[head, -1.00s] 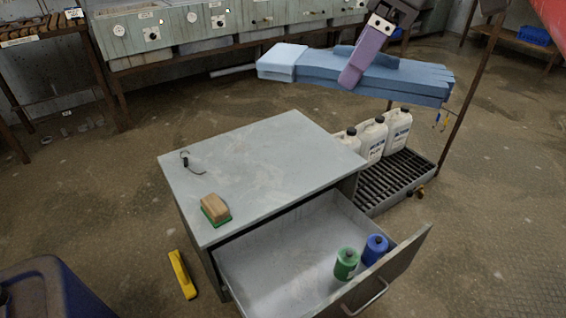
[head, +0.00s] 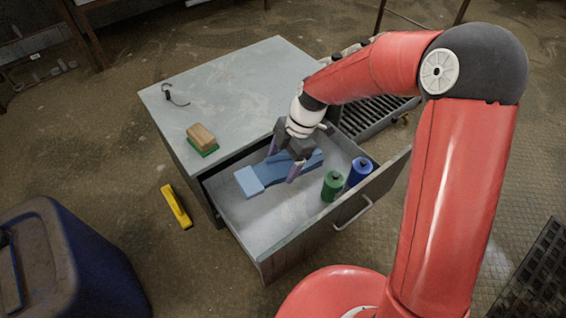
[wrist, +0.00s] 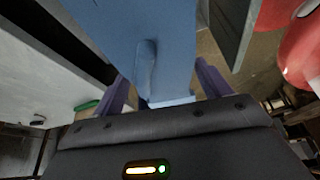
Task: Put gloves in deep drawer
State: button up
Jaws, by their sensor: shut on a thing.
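The blue gloves (head: 250,181) are inside the open grey drawer (head: 262,224), lying lengthwise across it behind the bottles. I cannot tell whether they touch the drawer floor. My gripper (head: 284,160) reaches down into the drawer with its purple fingers on either side of the gloves, shut on them. In the wrist view the gloves (wrist: 150,35) fill the middle between the two fingers (wrist: 162,90). Part of the gloves is hidden under my gripper in the head view.
A green bottle (head: 332,186) and a blue bottle (head: 359,171) stand in the drawer's right part. A yellow object (head: 176,206) and a blue bin (head: 75,262) are at left.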

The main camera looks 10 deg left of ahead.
jog(key=shift+s+f, duration=0.25)
jog(key=shift+f, duration=0.85)
notch_tip(320, 180, down, 28)
jog(key=b, duration=1.5)
jog(key=shift+f+b, duration=0.15)
jog(key=shift+b, duration=0.25)
jog(key=o, duration=1.1)
notch_tip(320, 180, up, 16)
jog(key=p, duration=0.8)
jog(key=shift+p, duration=0.3)
